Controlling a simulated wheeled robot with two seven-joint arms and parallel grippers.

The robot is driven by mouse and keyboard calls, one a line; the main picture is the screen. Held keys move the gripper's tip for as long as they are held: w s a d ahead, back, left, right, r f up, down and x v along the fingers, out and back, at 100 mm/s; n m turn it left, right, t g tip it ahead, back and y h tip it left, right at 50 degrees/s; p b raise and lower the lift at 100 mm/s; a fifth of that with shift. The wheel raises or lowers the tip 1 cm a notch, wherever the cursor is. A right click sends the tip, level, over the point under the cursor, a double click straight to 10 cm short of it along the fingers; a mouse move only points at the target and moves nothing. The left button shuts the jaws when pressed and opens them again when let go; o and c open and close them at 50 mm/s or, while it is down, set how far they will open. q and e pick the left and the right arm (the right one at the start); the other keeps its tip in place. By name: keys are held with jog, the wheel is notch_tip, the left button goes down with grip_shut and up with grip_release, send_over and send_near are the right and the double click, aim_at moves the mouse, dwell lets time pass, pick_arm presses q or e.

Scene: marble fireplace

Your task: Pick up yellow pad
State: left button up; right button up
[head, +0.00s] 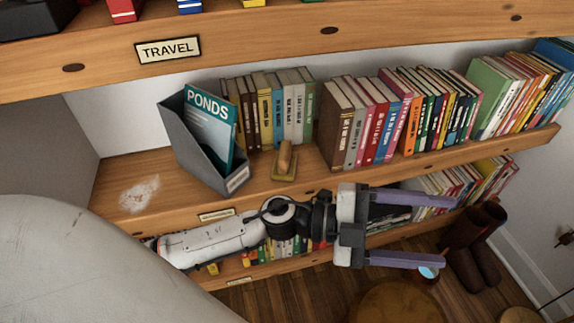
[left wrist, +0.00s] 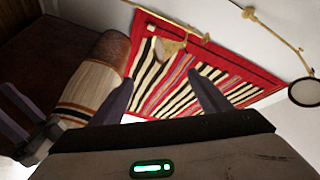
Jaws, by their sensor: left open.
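A small yellowish pad (head: 284,170) with an upright wooden handle sits on the middle shelf, in front of the book row and right of the grey file holder. My left gripper (head: 447,231) is open and empty, its two purple fingers pointing right. It is in front of and below the shelf edge, to the right of the pad and apart from it. In the left wrist view the left fingers (left wrist: 163,78) are spread with nothing held between them, and the pad is not seen. Two parallel purple bars at that view's left edge look like my right gripper (left wrist: 22,112), spread and empty.
The grey file holder (head: 205,150) holds a PONDS booklet (head: 211,122). Books (head: 370,125) line the shelf behind and right of the pad. Brown boots (head: 472,245) and a round stool (head: 400,303) stand below.

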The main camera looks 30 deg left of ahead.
pick_arm(q)
notch_tip(320, 180, down, 3)
jog(key=s+m+g+y, duration=0.1)
jog(key=m+g+y, duration=0.1)
jog(key=m+g, duration=0.35)
jog(key=t+y+b, duration=0.2)
jog(key=y+b, duration=0.1)
jog(key=y, duration=1.5)
send_over(286, 154)
jog(key=s+d, duration=0.2)
notch_tip(286, 154, down, 4)
jog(key=x, duration=0.4)
jog(key=shift+a, duration=0.4)
jog(key=shift+a+x, duration=0.15)
jog(key=shift+x, duration=1.25)
jog(key=shift+a+x, duration=0.15)
jog(key=shift+x, duration=1.25)
jog(key=c, duration=1.2)
jog(key=shift+c, duration=0.2)
